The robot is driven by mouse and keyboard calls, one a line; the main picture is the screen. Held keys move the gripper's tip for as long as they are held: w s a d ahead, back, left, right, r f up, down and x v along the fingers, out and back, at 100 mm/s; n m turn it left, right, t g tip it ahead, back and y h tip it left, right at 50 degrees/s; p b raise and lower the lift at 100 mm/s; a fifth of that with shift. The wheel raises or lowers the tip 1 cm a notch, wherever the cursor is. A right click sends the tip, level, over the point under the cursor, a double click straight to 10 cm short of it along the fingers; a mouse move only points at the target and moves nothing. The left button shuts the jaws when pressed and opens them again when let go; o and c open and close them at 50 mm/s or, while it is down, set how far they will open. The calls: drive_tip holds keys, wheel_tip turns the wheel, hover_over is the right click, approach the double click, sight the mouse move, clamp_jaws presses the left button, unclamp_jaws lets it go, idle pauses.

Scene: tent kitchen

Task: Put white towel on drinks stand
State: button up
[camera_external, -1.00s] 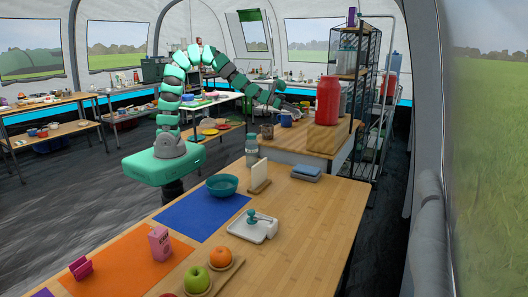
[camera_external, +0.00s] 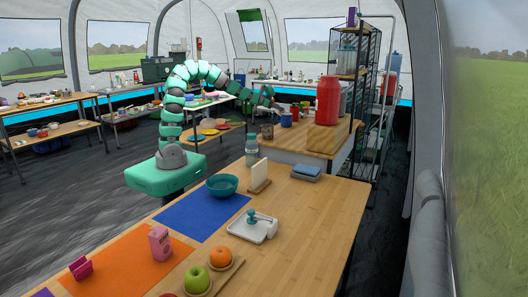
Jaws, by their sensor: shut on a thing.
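My gripper (camera_external: 271,98) is small and far off, at the end of my arched green arm. It is raised near the back left edge of a wood-topped stand (camera_external: 287,137), which looks like the drinks stand. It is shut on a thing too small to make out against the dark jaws. I cannot pick out the white towel for certain. The stand bears a big red drinks dispenser (camera_external: 328,101), a blue mug (camera_external: 286,120) and a dark jar (camera_external: 267,131) at its front left.
The near table holds a teal bowl (camera_external: 221,185), a white scale-like device (camera_external: 253,226), a clear bottle (camera_external: 251,150), an upright white board (camera_external: 259,173) and folded blue-grey cloths (camera_external: 306,173). A tall black rack (camera_external: 368,100) stands beside the stand. The near table's right part is clear.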

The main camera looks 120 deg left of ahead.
drive_tip(key=shift+f+b, duration=1.2)
drive_tip(key=shift+f, duration=3.7)
drive_tip(key=shift+f, duration=0.1)
drive_tip(key=shift+f, duration=0.15)
drive_tip(key=o, duration=0.9)
drive_tip(key=shift+o, duration=0.2)
drive_tip(key=shift+r, duration=0.2)
drive_tip(key=p+v, duration=0.2)
drive_tip(key=v, duration=1)
